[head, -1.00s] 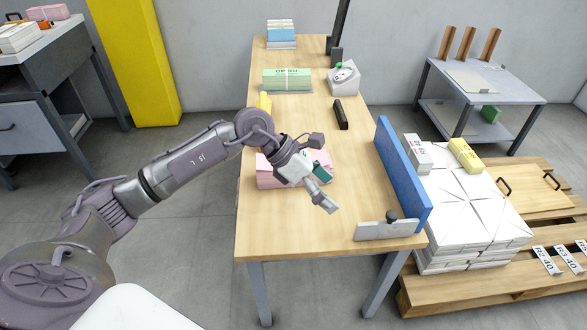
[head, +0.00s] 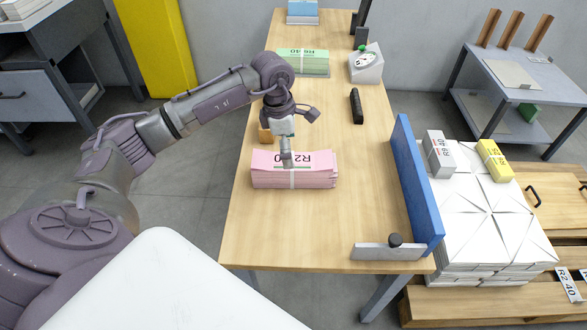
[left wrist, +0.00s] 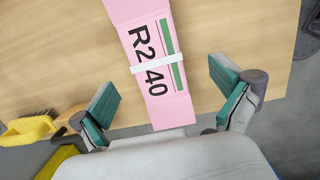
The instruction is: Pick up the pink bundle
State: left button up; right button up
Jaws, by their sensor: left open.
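The pink bundle (head: 295,178) lies flat on the wooden table, tied with a white band and printed with "R2 40". In the left wrist view the bundle (left wrist: 154,62) lies between the directions of the two fingers, beyond the fingertips. My left gripper (head: 287,160) points down just above the bundle's middle in the head view. Its two teal-padded fingers (left wrist: 163,98) are spread wide with nothing between them. I cannot tell the exact height above the bundle. My right gripper is not in view.
A green bundle (head: 303,62), a white scale-like box (head: 366,66) and a black bar (head: 356,106) lie farther back. A blue upright board (head: 415,185) lines the right edge.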

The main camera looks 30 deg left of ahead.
aim_at(296, 160)
pick_arm(q)
jog(key=f, duration=0.3)
jog(key=shift+w+d, duration=0.15)
jog(key=shift+w, duration=0.05)
jog(key=f, duration=0.4)
jog(key=shift+w+d+f, duration=0.1)
jog(key=shift+w+f, duration=0.2)
jog(key=shift+f, duration=0.2)
jog(key=c, duration=1.8)
jog(key=shift+w+r, duration=0.15)
jog(key=shift+c, duration=0.5)
jog(key=shift+r, duration=0.85)
notch_tip(296, 160, up, 3)
jog(key=shift+d+f, duration=0.15)
jog(key=shift+f, duration=0.05)
jog(key=w+d+r, duration=0.2)
jog(key=d+r, duration=0.4)
jog(key=d, duration=0.5)
jog(key=shift+d+r, duration=0.15)
jog(key=shift+r, duration=0.15)
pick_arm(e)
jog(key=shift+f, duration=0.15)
